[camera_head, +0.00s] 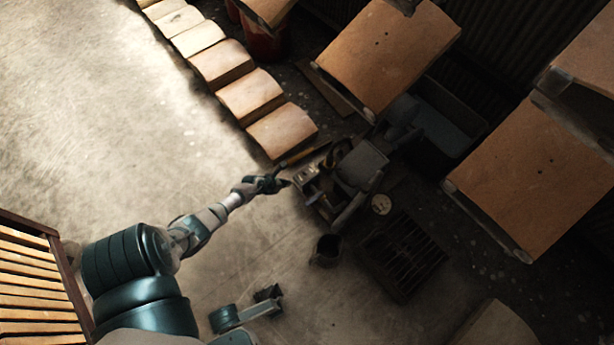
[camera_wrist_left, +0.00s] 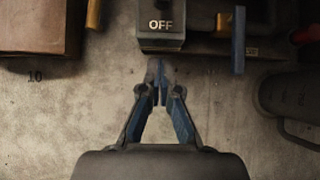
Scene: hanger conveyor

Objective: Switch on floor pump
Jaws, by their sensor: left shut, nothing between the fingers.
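The floor pump (camera_head: 362,165) is a dark grey machine on the floor, right of the middle in the head view. Its grey box marked OFF (camera_wrist_left: 162,24) is at the top of the left wrist view, and the box's upper part is cut off. My left gripper (camera_head: 283,184) is at the pump's left side. In the left wrist view its blue fingers (camera_wrist_left: 158,74) are shut and empty, with the tips just below the OFF box. I cannot tell whether they touch it. A blue upright handle (camera_wrist_left: 238,40) is right of the box.
Large hanging panels (camera_head: 388,52) fill the upper right. A dark bucket (camera_head: 326,250) and a floor grate (camera_head: 402,255) are in front of the pump. Open concrete floor is on the left.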

